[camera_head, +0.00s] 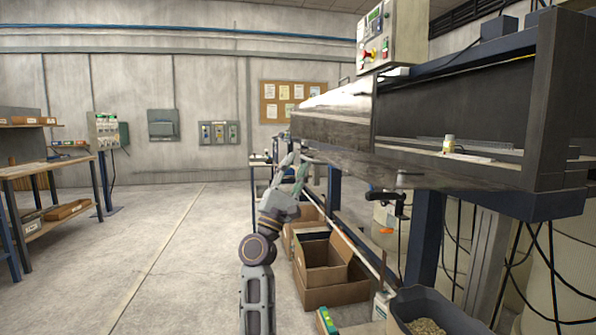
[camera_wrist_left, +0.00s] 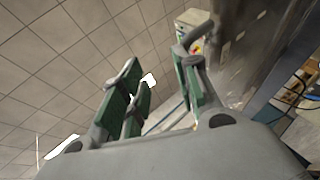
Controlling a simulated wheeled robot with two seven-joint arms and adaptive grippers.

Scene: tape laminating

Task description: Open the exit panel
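The laminating machine's long dark glossy panel (camera_head: 335,112) covers the left part of its front, and I take it as the exit panel. It looks shut. My left gripper (camera_head: 293,160) is just below and left of the panel's lower left end, pointing up. I cannot tell whether it touches the panel. In the left wrist view its green-padded fingers (camera_wrist_left: 160,80) are spread apart with nothing between them. A dark glossy surface (camera_wrist_left: 240,50) rises just right of the fingers there. My right gripper is in neither view.
The machine's right bay (camera_head: 455,105) is open, with a small pale cylinder (camera_head: 449,144) inside. A control box (camera_head: 376,40) stands on top. Cardboard boxes (camera_head: 325,270) and a grey bin (camera_head: 435,312) sit below. The floor at left (camera_head: 150,255) is clear up to the workbench (camera_head: 50,170).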

